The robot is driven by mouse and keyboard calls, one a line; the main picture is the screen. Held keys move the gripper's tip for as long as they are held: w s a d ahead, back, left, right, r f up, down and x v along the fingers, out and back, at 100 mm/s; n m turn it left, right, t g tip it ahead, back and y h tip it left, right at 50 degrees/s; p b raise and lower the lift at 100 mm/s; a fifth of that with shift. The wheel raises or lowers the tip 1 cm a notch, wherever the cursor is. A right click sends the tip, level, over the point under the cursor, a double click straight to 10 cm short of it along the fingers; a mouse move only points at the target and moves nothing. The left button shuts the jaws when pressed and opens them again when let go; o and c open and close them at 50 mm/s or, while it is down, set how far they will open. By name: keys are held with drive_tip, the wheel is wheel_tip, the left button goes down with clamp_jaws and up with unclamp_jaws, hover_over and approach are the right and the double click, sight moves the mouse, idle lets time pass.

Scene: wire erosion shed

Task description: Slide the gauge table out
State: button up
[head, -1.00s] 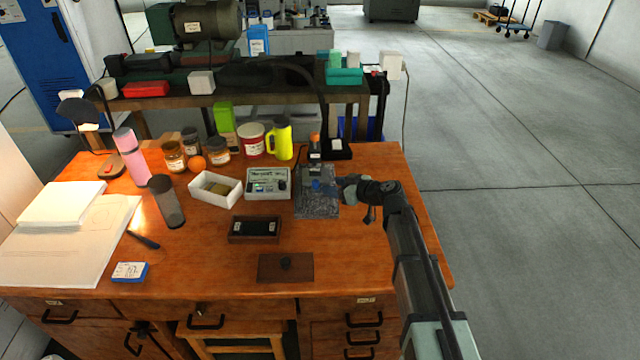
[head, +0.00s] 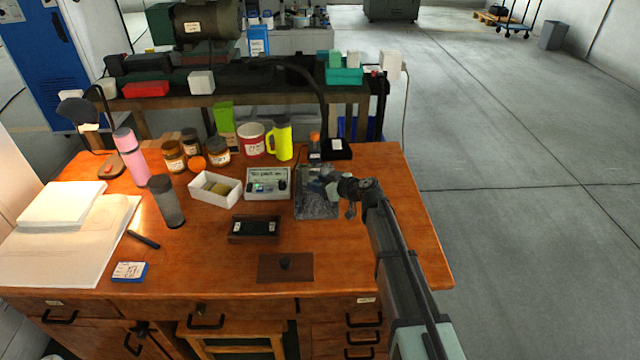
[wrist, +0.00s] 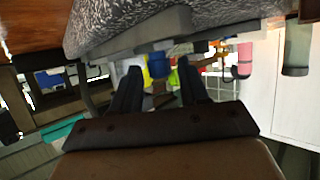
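A speckled grey stone slab (head: 317,207) with a small gauge stand lies at the right side of the wooden desk; I take this to be the gauge table's place. In the wrist view the speckled slab (wrist: 165,14) fills the top, with a smooth grey part (wrist: 150,38) along its edge. My gripper (head: 330,187) is over the slab's right part in the head view and hides some of the stand. In the wrist view the two dark fingers (wrist: 160,82) are apart, with nothing visible between them but background. Whether they touch the grey part cannot be told.
A white instrument box (head: 267,183) stands just left of the slab, beside a white open tray (head: 215,189). A yellow jug (head: 282,139) and jars stand behind. A brown board with a knob (head: 285,268) lies in front.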

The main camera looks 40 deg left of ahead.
clamp_jaws()
idle(0.3)
drive_tip(key=s+d, duration=0.7)
drive_tip(key=shift+s, duration=0.1)
drive_tip(key=shift+o, duration=1)
unclamp_jaws()
drive_tip(key=shift+d, duration=0.1)
drive_tip(key=v, duration=1.3)
drive_tip(key=shift+d, duration=0.35)
drive_tip(key=shift+r, duration=0.1)
